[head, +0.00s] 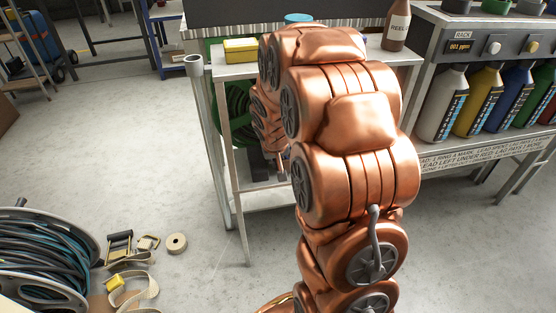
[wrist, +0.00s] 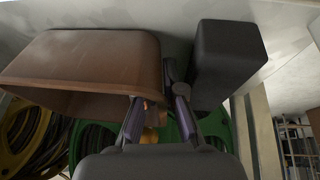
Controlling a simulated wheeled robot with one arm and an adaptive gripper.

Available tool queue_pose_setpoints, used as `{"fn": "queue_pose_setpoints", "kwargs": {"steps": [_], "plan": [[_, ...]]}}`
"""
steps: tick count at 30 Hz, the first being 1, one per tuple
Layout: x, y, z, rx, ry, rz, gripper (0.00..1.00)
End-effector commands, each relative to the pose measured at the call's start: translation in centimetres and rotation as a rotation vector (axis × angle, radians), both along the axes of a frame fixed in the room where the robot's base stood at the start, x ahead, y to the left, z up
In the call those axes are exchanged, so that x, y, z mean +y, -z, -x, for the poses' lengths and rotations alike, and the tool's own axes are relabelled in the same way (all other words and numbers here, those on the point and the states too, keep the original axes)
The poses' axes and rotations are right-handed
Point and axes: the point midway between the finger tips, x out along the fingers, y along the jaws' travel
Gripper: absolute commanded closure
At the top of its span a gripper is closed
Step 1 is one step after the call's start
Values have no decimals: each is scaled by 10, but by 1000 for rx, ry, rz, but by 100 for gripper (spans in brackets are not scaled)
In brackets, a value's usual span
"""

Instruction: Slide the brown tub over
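The brown tub (wrist: 90,60) fills the upper left of the wrist view, its open side facing down in the picture. My gripper (wrist: 157,100) is at its right end, with the two dark fingers apart. The left finger overlaps the tub's lower right rim and the right finger is just past its right wall. Whether either finger touches the tub cannot be told. In the head view my copper arm hides the gripper, and the tub does not show.
A black block (wrist: 226,62) is right of the tub, close to the right finger. A green reel (wrist: 95,143) is beyond. In the head view a yellow box (head: 241,50), a teal-topped item (head: 298,18) and a brown bottle (head: 397,25) are on the workbench (head: 222,71).

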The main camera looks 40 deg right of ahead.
Motion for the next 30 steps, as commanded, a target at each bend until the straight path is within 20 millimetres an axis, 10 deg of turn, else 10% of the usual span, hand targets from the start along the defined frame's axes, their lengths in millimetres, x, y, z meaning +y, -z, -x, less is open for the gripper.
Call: {"fn": "queue_pose_setpoints", "kwargs": {"steps": [7, 19, 30], "plan": [[-1, 0, 0, 0, 2, 0, 65], [0, -5, 2, -1, 2, 1, 65], [12, -49, 16, -5, 2, 0, 65]]}}
